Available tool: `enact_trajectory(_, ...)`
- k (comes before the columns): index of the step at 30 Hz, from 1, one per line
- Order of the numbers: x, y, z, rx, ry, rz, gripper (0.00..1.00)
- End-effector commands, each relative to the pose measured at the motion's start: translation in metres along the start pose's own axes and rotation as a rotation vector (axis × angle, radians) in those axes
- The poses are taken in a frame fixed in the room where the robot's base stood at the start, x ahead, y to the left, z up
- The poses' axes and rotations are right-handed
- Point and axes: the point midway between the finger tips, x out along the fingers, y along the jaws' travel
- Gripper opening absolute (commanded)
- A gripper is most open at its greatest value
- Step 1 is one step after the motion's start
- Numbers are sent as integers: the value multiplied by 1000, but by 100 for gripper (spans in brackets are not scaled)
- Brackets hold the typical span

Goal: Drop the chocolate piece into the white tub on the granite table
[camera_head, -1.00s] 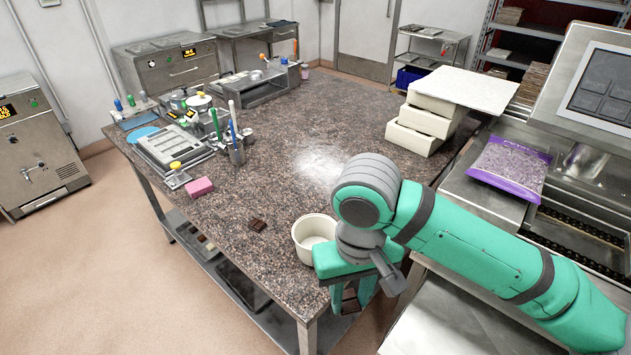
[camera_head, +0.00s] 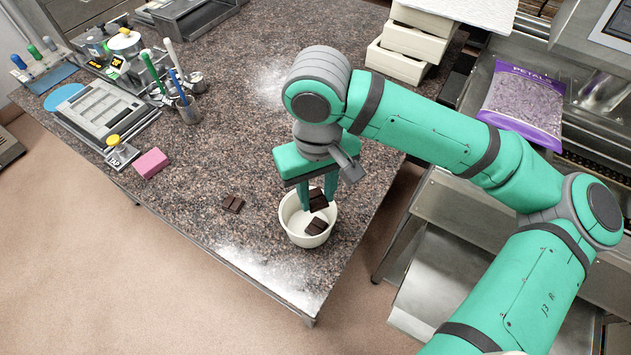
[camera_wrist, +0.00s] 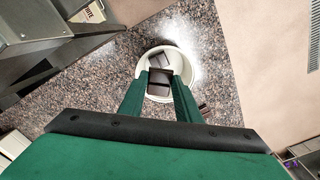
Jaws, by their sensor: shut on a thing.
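The white tub (camera_head: 288,212) stands upright on the granite table (camera_head: 200,245) near its front corner; it also shows in the wrist view (camera_wrist: 187,72). My gripper (camera_head: 317,197) is over the tub, fingers pointing down. It is shut on a dark chocolate piece (camera_head: 318,201), which shows between the fingertips in the wrist view (camera_wrist: 159,88). Another chocolate piece (camera_head: 316,227) lies inside the tub. Whether the held piece touches it or the tub I cannot tell. A further chocolate piece (camera_head: 232,204) lies on the table left of the tub.
A pink block (camera_head: 151,163), a grey tray (camera_head: 105,115) and cups with tools (camera_head: 188,112) stand at the left. White boxes (camera_head: 397,62) are stacked at the back. White powder (camera_head: 265,275) lies by the front edge. A purple bag (camera_head: 522,103) is on the right.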

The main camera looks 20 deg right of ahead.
Motion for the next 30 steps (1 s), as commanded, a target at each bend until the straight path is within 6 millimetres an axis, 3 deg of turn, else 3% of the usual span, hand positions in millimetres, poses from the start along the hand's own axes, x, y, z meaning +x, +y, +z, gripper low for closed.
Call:
enact_trajectory(12,40,0,0,0,-1,0,9)
enact_trajectory(24,45,1,1,3,0,0,9)
enact_trajectory(25,45,1,1,3,0,0,35)
enact_trajectory(27,45,1,1,3,0,0,52)
enact_trajectory(30,45,1,1,2,0,0,52)
